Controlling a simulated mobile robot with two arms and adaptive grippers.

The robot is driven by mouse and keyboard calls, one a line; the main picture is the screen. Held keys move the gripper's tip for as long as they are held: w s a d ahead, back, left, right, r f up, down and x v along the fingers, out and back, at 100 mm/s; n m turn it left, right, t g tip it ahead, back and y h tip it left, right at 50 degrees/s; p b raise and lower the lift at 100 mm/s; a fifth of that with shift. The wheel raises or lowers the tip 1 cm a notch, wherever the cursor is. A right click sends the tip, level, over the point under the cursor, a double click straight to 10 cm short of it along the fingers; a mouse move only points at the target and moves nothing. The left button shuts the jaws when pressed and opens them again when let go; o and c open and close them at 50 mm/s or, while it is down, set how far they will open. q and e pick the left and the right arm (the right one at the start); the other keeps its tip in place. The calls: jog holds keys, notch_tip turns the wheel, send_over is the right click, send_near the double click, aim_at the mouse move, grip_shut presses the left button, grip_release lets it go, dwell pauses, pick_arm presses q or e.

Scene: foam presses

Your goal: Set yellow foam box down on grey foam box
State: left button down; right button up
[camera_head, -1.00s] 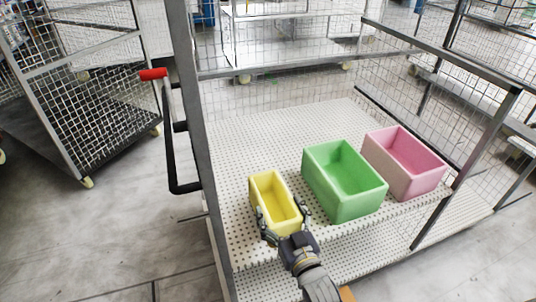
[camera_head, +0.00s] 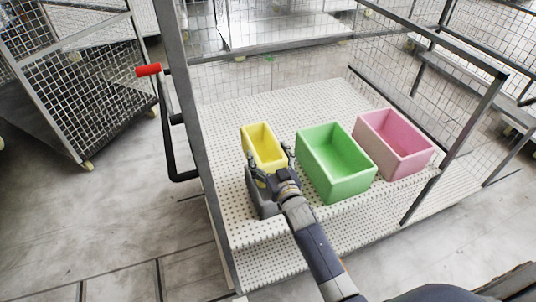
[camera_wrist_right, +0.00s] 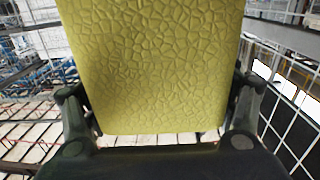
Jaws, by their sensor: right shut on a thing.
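The yellow foam box (camera_head: 263,142) is an open-topped box at the left part of the white perforated shelf in the head view. My right gripper (camera_head: 268,171) is shut on its near end. In the right wrist view the box's yellow textured wall (camera_wrist_right: 155,75) fills the middle, between the two fingers (camera_wrist_right: 160,115). I cannot tell whether the two boxes touch. My left gripper is not in view.
A green box (camera_head: 335,165) stands on the shelf (camera_head: 225,115) close to the right of my gripper, with a pink box (camera_head: 395,145) beyond it. A metal post (camera_head: 194,130) bounds the shelf on the left. The shelf behind the boxes is clear.

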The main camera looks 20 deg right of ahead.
jog(key=shift+f+b, duration=1.55)
jog(key=shift+f, duration=0.25)
jog(key=shift+f+b, duration=2)
jog(key=shift+f, duration=0.5)
jog(key=o, duration=1)
jog(key=s, duration=1.2)
jog(key=shift+d, duration=0.2)
